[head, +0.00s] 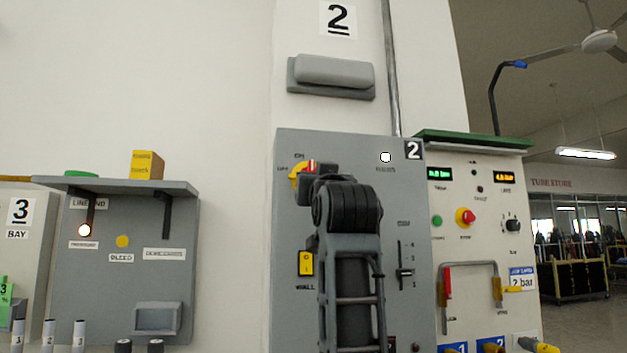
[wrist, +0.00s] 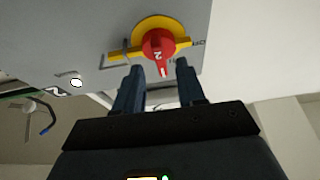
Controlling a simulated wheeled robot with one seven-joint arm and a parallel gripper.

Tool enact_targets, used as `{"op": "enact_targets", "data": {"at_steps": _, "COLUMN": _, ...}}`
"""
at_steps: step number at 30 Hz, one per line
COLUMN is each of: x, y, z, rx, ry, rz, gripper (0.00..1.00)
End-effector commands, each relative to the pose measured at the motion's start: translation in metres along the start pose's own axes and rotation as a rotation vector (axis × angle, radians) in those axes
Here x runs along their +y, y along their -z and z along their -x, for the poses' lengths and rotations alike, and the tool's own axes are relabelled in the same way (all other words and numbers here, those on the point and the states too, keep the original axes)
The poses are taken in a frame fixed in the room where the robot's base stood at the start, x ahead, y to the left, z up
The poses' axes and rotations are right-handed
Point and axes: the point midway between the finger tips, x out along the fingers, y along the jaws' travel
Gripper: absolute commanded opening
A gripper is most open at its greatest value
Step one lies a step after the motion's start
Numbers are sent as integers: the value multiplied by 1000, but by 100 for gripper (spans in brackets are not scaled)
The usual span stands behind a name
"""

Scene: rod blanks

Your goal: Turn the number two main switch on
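The number two main switch is a red knob on a yellow plate, high on the left of the grey panel marked 2 (head: 403,240). In the head view the knob (head: 312,166) is partly hidden by my gripper (head: 316,180). In the wrist view, which is upside down, the red knob (wrist: 157,46) carries a 2, and its narrow end points down between my fingertips. My gripper (wrist: 157,67) is open, with one finger on each side of that end and visible gaps. OFF is printed left of the switch and ON above it in the head view. I cannot tell its exact setting.
A yellow labelled switch (head: 306,263) and a slider (head: 404,273) are lower on the panel. A white lamp (head: 385,157) is near its top. A control panel with a red button (head: 466,216) adjoins on the right. A grey shelf unit (head: 120,260) stands left.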

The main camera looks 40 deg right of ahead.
Motion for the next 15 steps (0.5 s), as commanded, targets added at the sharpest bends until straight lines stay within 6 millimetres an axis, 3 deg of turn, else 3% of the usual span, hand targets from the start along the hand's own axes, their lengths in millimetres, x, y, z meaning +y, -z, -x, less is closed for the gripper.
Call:
{"op": "enact_targets", "data": {"at_steps": 6, "x": -1, "y": -1, "z": 34, "rx": 0, "ry": 1, "rz": 0, "gripper": 39}}
{"op": "enact_targets", "data": {"at_steps": 15, "x": 0, "y": 0, "z": 45, "rx": 0, "ry": 0, "rz": 0, "gripper": 39}}
